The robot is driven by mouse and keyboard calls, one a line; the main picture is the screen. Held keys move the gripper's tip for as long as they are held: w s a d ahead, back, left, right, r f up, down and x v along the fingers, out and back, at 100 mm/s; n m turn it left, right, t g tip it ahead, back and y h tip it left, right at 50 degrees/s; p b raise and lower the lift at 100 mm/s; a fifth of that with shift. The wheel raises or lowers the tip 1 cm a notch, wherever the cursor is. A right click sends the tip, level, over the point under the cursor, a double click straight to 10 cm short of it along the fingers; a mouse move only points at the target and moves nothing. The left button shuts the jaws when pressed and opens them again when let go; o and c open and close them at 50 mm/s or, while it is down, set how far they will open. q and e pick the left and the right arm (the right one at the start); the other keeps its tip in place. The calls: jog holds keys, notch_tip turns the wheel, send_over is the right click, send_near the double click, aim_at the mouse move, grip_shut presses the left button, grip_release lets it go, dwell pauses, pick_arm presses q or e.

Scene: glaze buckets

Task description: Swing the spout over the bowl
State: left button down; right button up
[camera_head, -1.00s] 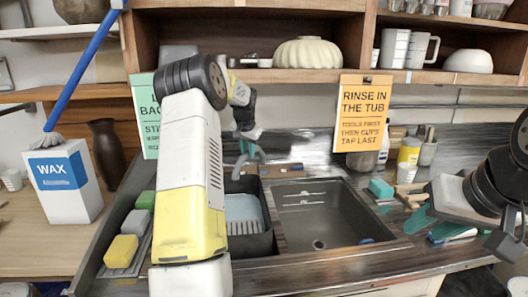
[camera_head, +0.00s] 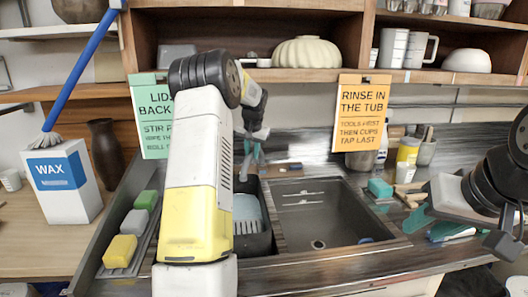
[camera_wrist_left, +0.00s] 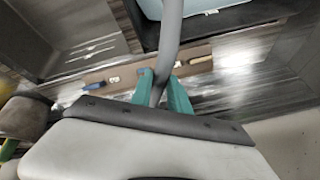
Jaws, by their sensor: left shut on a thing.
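My left gripper (camera_head: 251,140) is behind the sink, partly hidden by my own arm. Its teal fingers (camera_wrist_left: 162,88) are shut on the grey curved spout (camera_wrist_left: 170,35) in the left wrist view. In the head view the spout (camera_head: 244,166) shows as a thin grey piece near the back of the dark left tub (camera_head: 264,243). From the head, the spout is left of the bowl. My right gripper (camera_head: 418,214) is over the right counter, its teal fingers apart and empty.
A pale blue thing (camera_head: 247,208) sits in the left tub. Sponges (camera_head: 121,250) lie on a tray at left, beside the wax box (camera_head: 62,182). Signs hang from the shelf above.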

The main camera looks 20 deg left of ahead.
pick_arm(q)
jog(key=w+d+n+g+y, duration=0.2)
jog(key=w+d+n, duration=0.3)
jog(key=d+n, duration=0.5)
jog(key=shift+w+d+n+g+y, duration=0.3)
jog(key=shift+w+g, duration=0.05)
jog(key=shift+g, duration=0.35)
jog(key=c, duration=1.3)
grip_release()
jog(key=shift+o, duration=0.2)
jog(key=v, duration=0.7)
jog(key=shift+d+r, duration=0.2)
jog(key=shift+r, duration=0.15)
